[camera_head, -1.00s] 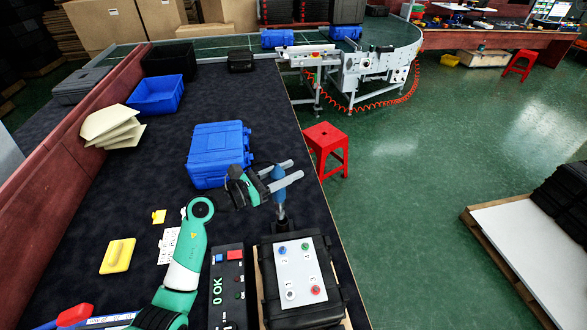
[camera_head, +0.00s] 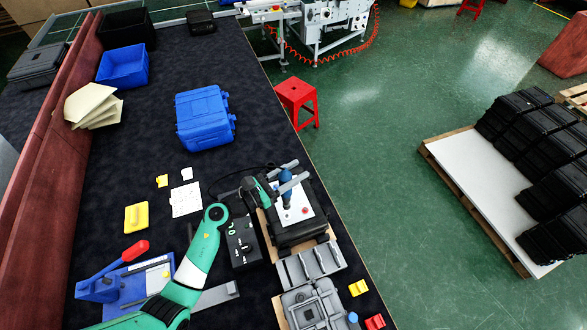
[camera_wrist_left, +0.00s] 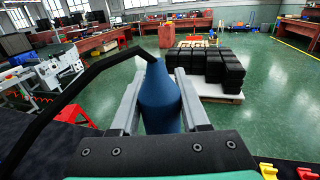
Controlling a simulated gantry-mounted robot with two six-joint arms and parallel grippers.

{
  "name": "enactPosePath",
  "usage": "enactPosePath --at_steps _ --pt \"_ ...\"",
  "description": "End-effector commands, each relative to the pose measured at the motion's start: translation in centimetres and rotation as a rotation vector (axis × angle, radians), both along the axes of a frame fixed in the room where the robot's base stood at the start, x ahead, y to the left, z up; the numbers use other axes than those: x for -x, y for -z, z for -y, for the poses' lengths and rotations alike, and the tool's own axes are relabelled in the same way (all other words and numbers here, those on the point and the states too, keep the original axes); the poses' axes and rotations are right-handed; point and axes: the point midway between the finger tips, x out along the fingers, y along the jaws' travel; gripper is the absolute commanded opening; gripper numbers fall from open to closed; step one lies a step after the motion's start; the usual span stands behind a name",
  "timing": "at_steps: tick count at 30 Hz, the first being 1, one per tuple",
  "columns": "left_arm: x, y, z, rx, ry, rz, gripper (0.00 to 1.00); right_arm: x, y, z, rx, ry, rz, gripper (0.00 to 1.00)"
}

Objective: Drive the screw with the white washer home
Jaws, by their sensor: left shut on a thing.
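My left gripper (camera_head: 290,177) is shut on a blue screwdriver (camera_head: 286,190), which hangs roughly upright over the white plate (camera_head: 297,215). The left wrist view shows its blue handle (camera_wrist_left: 160,97) between the two grey fingers. The plate lies on a black case. A red-ringed screw (camera_head: 305,210) shows on the plate. The screw with the white washer cannot be made out now; the tool and arm cover part of the plate. Whether the driver tip touches a screw cannot be told. My right gripper is not in view.
A black control box (camera_head: 241,243) stands left of the plate. A grey slotted block (camera_head: 310,263) and a grey fixture (camera_head: 312,303) lie in front. A blue case (camera_head: 204,117) stands behind. A blue press with a red handle (camera_head: 123,275) is at lower left. The table's right edge is close.

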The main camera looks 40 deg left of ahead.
Motion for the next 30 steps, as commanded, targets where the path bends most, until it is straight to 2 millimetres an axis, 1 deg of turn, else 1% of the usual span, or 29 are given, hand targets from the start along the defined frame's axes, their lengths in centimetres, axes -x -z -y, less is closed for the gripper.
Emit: enactPosePath --at_steps 2,8,18,21,25,30 --pt "0.0 -0.2 0.0 0.000 -0.001 0.002 0.00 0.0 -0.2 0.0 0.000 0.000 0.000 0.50" --pt "0.0 1.3 0.0 0.000 -0.001 0.002 0.00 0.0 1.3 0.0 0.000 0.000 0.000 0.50" --pt "0.0 5.1 -0.1 0.000 -0.001 0.002 0.00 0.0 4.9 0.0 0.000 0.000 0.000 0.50" --pt "0.0 6.0 -0.1 0.000 -0.001 0.002 0.00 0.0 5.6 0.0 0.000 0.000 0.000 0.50" --pt "0.0 6.5 -0.1 0.000 -0.001 0.002 0.00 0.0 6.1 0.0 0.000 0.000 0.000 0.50" --pt "0.0 6.5 -0.1 0.000 -0.001 0.002 0.00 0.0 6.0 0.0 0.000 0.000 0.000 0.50"
